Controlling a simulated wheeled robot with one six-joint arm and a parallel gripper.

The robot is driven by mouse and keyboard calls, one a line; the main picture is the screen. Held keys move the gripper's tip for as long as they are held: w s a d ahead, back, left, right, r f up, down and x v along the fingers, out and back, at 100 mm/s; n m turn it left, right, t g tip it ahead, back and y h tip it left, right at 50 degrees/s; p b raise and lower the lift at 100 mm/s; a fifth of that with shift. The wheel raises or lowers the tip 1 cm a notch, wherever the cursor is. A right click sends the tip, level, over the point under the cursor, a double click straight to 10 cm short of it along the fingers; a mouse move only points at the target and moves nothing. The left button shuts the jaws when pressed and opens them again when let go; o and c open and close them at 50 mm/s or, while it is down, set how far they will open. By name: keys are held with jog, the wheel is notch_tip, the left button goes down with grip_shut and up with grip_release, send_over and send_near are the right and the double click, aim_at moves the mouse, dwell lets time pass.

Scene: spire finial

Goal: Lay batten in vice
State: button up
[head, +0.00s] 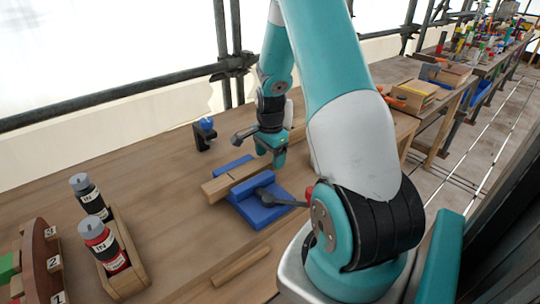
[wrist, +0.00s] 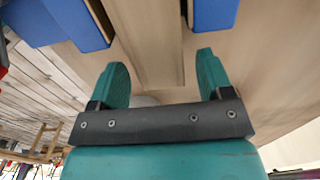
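A blue vice (head: 265,207) stands on the wooden bench, with a dark handle on its near side. A pale wooden batten (head: 232,180) lies between its two blue jaws, running toward the back right. My gripper (head: 272,158) is low over the batten at the vice's far right end. In the wrist view, my gripper (wrist: 163,62) has its two teal fingers spread apart, and the batten (wrist: 155,45) runs between the blue jaws (wrist: 70,22) ahead of them. I see gaps beside the batten, and no finger visibly presses it. The batten's far part is partly hidden by my gripper.
A shorter wooden strip (head: 240,266) lies on the bench in front of the vice. Two bottles stand in a wooden holder (head: 125,262) at the left, beside a numbered curved rack (head: 45,262). A small black clamp with a blue knob (head: 205,132) is at the back edge.

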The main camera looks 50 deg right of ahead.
notch_tip(320, 180, up, 12)
jog(key=w+a+r+n, duration=0.1)
jog(key=a+r+n, duration=0.1)
jog(key=a+n, duration=0.35)
jog(key=w+a+r+n, duration=0.1)
jog(key=a+r+n, duration=0.15)
jog(key=a, duration=0.65)
jog(key=s+a+r+n+y, duration=0.2)
jog(key=s+a+n, duration=0.6)
jog(key=a+n, duration=0.2)
jog(key=s+a+r+n+y, duration=0.2)
jog(key=s+a+n, duration=0.7)
jog(key=a, duration=0.5)
jog(key=shift+r+n+b, duration=0.2)
jog(key=shift+n+b, duration=0.1)
jog(key=shift+n, duration=0.2)
